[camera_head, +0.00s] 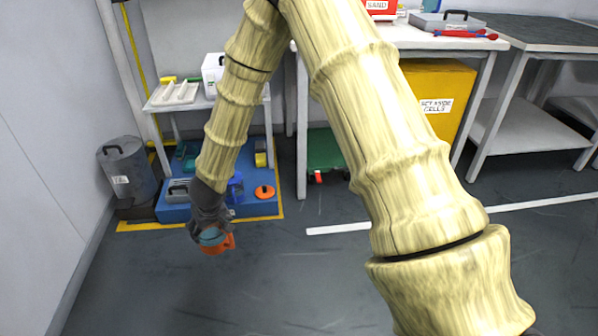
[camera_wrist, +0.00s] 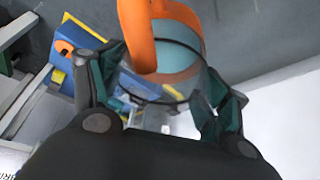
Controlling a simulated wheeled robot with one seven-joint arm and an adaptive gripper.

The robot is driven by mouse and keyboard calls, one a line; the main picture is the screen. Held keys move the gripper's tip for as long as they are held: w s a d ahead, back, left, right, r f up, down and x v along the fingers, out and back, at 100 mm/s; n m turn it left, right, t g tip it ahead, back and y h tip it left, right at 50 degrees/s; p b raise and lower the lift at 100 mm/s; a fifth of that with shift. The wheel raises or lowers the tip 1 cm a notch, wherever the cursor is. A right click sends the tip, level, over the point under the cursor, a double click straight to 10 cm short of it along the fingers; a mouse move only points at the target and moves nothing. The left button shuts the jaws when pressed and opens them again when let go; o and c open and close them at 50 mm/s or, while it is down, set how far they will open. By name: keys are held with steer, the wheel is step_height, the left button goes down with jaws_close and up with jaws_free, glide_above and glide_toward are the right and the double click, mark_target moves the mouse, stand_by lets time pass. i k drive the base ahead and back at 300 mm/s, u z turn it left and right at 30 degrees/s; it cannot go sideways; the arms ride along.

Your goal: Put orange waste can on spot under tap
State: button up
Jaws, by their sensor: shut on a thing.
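My gripper (camera_head: 210,222) is shut on the orange waste can (camera_head: 229,244), which hangs clear of the blue platform, in front of it. In the wrist view, my gripper (camera_wrist: 160,88) has a finger on each side of the can's see-through body. The can's thick orange rim and handle (camera_wrist: 143,38) point away from my palm, with teal showing inside.
A grey lidded bin (camera_head: 126,172) stands left of the platform. A small white table (camera_head: 190,102) stands behind, over the platform. A yellow cabinet (camera_head: 432,90) sits under the right workbench. The floor (camera_head: 290,285) around the can is clear.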

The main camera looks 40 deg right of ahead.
mark_target(249, 181)
steer(key=z, duration=0.45)
steer(key=i, duration=1.65)
